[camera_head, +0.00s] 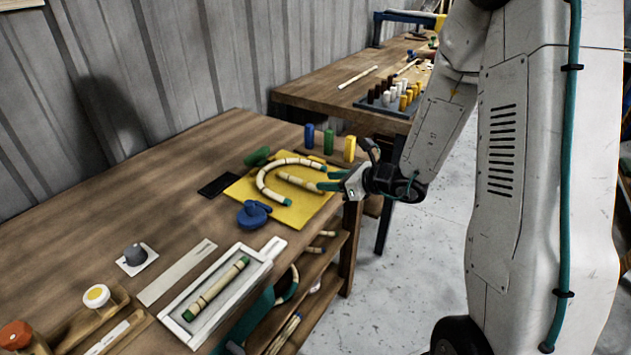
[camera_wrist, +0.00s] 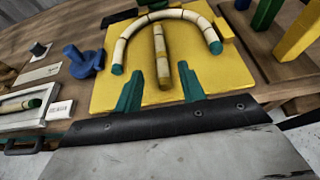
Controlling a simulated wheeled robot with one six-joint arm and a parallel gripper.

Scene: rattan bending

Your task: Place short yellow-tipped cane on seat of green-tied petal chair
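A short straight cane (camera_head: 297,181) lies on a yellow mat (camera_head: 303,213). It also shows in the wrist view (camera_wrist: 161,52), tan with darker yellowish bands; its tip colour is hard to tell against the mat. My gripper (camera_head: 332,181) is at the mat's right edge. In the wrist view its two teal fingers (camera_wrist: 160,70) are spread apart, with the cane's near end between them and a gap on each side. A bent cane (camera_head: 264,178) with teal-green tips arches around the short cane. No petal chair can be made out in either view.
A blue clamp-like piece (camera_head: 253,213) stands at the mat's near edge. Blue, green and yellow blocks (camera_head: 349,148) stand behind. A white tray (camera_head: 270,249) holds a green-tipped cane (camera_head: 217,288). A second table (camera_head: 320,93) with pegs stands beyond; the left tabletop is mostly clear.

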